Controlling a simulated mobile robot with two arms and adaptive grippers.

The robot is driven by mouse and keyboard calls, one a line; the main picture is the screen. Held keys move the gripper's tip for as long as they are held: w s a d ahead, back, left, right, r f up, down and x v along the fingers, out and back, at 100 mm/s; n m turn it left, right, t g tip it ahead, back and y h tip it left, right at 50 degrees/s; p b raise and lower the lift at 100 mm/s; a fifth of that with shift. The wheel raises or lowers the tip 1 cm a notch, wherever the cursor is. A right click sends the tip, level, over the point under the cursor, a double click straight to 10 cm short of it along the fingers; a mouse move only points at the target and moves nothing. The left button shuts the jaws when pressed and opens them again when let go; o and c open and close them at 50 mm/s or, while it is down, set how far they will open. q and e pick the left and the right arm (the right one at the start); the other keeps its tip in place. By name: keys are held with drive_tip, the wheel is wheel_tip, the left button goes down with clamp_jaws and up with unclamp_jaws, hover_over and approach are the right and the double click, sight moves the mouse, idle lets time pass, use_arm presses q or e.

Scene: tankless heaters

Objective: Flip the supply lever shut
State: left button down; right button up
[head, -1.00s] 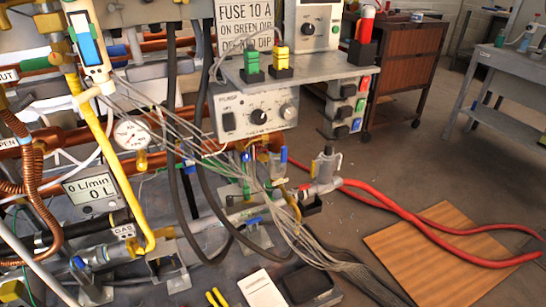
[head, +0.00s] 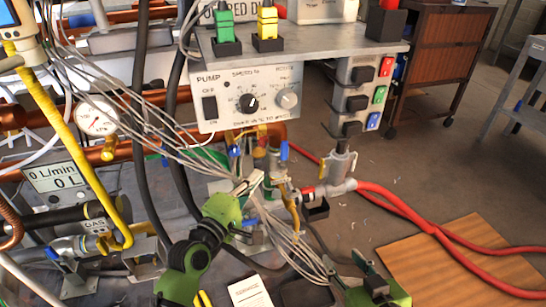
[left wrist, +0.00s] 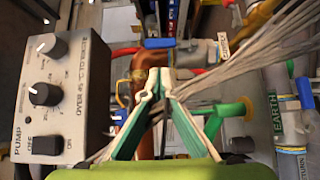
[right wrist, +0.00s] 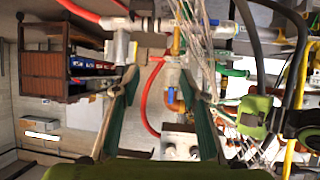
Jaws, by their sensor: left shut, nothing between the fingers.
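Small valve levers sit among the pipes below the pump box. One has a blue handle (head: 284,150), and a yellow lever (head: 290,204) hangs near the red hose fitting. No readable label shows which is the supply lever. My left gripper (head: 252,184) is in front of these pipes, shut and empty. In the left wrist view its fingertips (left wrist: 155,74) meet just below a blue handle (left wrist: 160,43); contact cannot be told. My right gripper (head: 336,270) is low at the bottom, right of the left one. In the right wrist view its fingers (right wrist: 162,82) are spread and empty.
The pump box (head: 245,95) and its shelf overhang the pipes. Loose grey cables (head: 150,125) cross the left gripper's area.

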sight(284, 150)
use_arm(q)
drive_tip(key=b+x, duration=0.3)
drive_tip(key=x, duration=0.7)
use_arm(e)
drive_tip(key=w+a+r+t+y, duration=0.1)
drive_tip(key=r+t, duration=0.2)
drive_tip(key=r, duration=0.4)
drive_tip(key=w+a+r+t+y, duration=0.1)
drive_tip(key=w+r+t, duration=0.1)
drive_tip(key=r+t, duration=0.2)
wheel_tip(284, 150, up, 3)
drive_tip(key=shift+a+r+t+y, duration=0.2)
drive_tip(key=shift+a+t+y, duration=0.1)
drive_tip(key=shift+w+f, duration=0.1)
